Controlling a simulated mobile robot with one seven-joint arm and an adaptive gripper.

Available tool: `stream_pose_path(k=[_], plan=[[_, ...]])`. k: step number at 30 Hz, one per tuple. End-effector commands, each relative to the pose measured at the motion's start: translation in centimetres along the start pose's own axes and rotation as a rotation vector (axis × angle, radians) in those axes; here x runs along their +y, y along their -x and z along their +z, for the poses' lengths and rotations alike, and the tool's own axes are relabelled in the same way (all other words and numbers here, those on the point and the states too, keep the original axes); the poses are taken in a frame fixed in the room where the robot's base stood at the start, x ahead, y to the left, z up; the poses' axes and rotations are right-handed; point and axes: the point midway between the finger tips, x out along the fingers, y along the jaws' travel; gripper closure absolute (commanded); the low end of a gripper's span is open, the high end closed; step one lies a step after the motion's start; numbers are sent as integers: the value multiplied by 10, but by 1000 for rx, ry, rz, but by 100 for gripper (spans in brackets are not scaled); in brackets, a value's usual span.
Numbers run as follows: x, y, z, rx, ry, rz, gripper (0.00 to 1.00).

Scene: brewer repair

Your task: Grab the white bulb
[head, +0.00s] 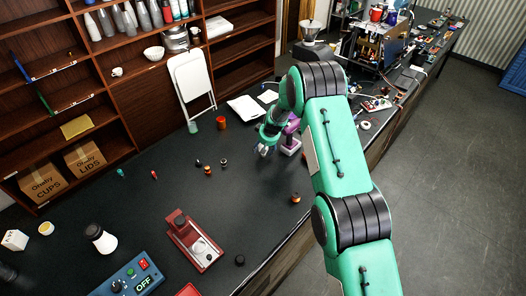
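I cannot surely pick out the white bulb. A white rounded thing with a black top (103,240) lies tilted on the dark counter (150,205) at the lower left; it is too small to name surely. A pale round part (200,247) sits on a red device (192,240) at the front middle. My gripper (264,150) is over the counter's middle, well away from both, beside a purple and white object (291,140). Its fingers are too small to tell open from shut.
A blue control box reading OFF (130,278) stands at the front left. Several small parts, including a red jar (221,122), are scattered mid-counter. A white folding chair (192,85) leans on the shelves behind. Cluttered equipment (375,50) stands at the far right.

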Motion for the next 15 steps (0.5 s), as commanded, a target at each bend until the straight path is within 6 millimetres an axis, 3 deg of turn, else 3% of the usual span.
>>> stream_pose_path(k=[6,13,15], plan=[[0,0,0,0,0,0,35],[0,0,0,0,0,0,81],[0,0,0,0,0,0,84]])
